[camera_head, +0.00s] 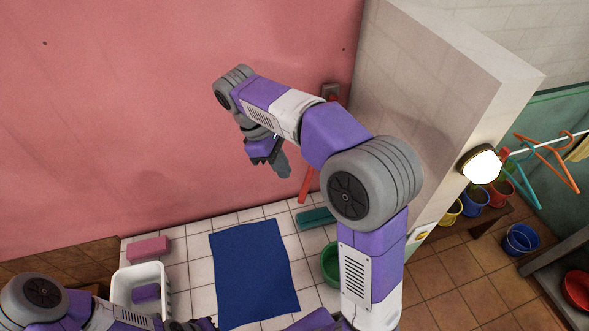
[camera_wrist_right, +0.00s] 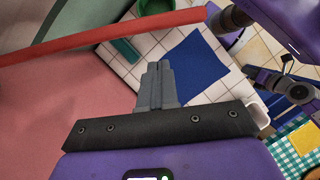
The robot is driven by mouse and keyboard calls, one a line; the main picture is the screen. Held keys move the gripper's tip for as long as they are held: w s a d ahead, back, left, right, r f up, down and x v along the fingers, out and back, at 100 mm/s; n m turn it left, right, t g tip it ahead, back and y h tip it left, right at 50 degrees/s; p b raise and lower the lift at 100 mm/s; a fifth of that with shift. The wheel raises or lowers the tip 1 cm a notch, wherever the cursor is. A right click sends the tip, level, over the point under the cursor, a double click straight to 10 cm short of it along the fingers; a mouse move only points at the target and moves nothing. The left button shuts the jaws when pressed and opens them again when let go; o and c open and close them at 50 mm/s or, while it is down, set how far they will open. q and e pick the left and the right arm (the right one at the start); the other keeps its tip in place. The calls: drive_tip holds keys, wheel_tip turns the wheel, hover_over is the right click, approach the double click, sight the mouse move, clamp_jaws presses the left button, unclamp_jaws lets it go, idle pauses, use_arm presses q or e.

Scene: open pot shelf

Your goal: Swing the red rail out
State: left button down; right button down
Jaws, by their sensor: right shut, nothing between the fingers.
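The red rail (camera_head: 306,186) shows in the head view as a thin bar by the pink wall, running down from a small wall bracket (camera_head: 330,91) near the corner. My right arm hides its middle. My right gripper (camera_head: 284,172) is to the left of the rail, its fingers shut and empty, pointing down. In the right wrist view the rail (camera_wrist_right: 120,38) crosses the upper left, apart from the shut grey fingertips (camera_wrist_right: 158,68).
A blue mat (camera_head: 254,272) lies on the white tile floor. A white basket (camera_head: 139,285), a pink block (camera_head: 149,248), a teal item (camera_head: 315,218) and a green tub (camera_head: 330,264) are around it. A pale wall (camera_head: 437,75) stands to the right of my right arm.

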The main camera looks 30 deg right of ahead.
drive_tip(key=shift+s+d+r, duration=0.1)
drive_tip(key=shift+s+d, duration=0.95)
drive_tip(key=s+d+n+t, duration=0.1)
drive_tip(key=s+d+n, duration=0.2)
drive_tip(key=s+d, duration=0.3)
drive_tip(key=shift+d+h+b, duration=0.2)
drive_tip(key=shift+h+b, duration=0.15)
drive_tip(key=shift+h, duration=0.05)
drive_tip(key=shift+a, duration=0.1)
